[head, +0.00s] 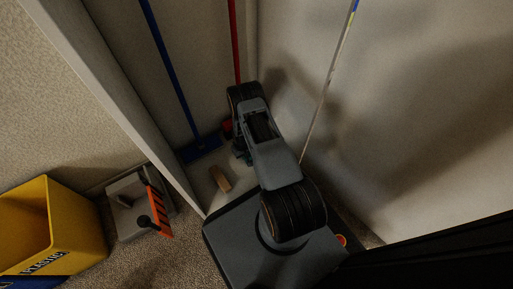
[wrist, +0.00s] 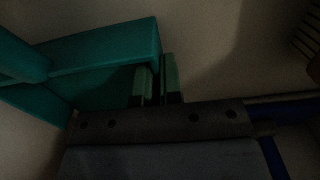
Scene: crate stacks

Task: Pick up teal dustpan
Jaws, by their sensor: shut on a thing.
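The teal dustpan (wrist: 95,55) fills the upper left of the wrist view, in dim light. Its right edge meets my gripper (wrist: 157,80), whose two fingers stand close together. The gripper is shut on the dustpan; the exact spot where the fingers grip is dark and partly hidden. In the head view my arm covers the place where the gripper reaches down into a narrow closet, and I cannot make out the dustpan there.
A blue broom (head: 202,147), a red pole (head: 234,45) and a pale pole (head: 326,88) lean in the closet. A small wooden-coloured block (head: 220,178) lies on its floor. The closet's side wall (head: 125,110) stands left.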

